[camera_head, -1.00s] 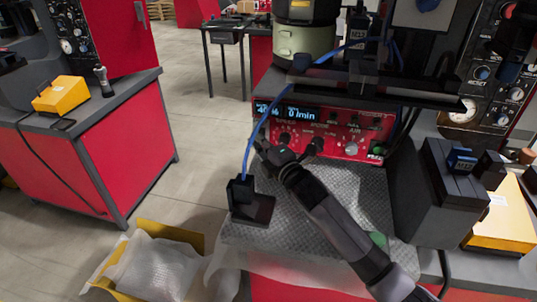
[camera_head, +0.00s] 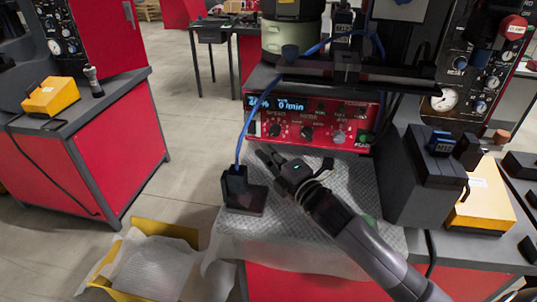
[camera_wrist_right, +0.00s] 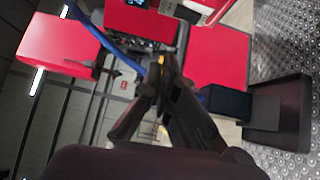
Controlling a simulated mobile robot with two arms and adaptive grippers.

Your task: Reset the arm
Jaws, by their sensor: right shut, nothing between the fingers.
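My right arm reaches in from the lower right in the head view. Its gripper (camera_head: 268,160) is above the metal plate, in front of the red control panel (camera_head: 310,118). The fingers are shut with nothing seen between them, and they point left. In the right wrist view the dark fingers (camera_wrist_right: 150,88) are close together and empty. A black block on a flat foot (camera_head: 240,190) stands on the plate, left of and below the gripper, apart from it. It also shows in the right wrist view (camera_wrist_right: 280,112). My left gripper is not in view.
A blue cable (camera_head: 243,130) runs from the black block up past the panel. A dark box (camera_head: 425,185) and a yellow box (camera_head: 483,205) stand at right. A yellow open carton (camera_head: 160,230) lies lower left.

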